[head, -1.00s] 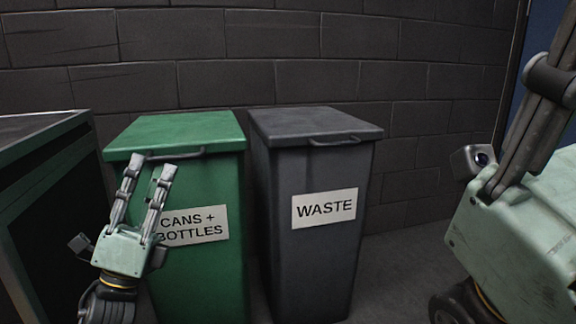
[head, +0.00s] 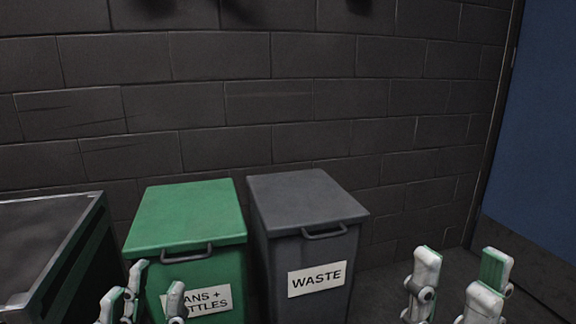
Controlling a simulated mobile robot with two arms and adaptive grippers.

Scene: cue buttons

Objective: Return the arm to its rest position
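My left gripper (head: 143,284) is at the bottom left in the head view, in front of the green bin. Its pale fingers are spread apart with nothing seen between them. My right gripper (head: 460,273) is at the bottom right, pointing up, in front of the floor and wall. Its fingers are wide apart and empty. The palms and wrists of both grippers are below the picture edge.
A green bin (head: 188,217) marked for cans and bottles stands beside a grey bin (head: 305,203) labelled WASTE; both lids are shut. A dark cabinet (head: 42,240) is at the left. A block wall (head: 300,100) is behind, with a blue panel (head: 545,140) at the right.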

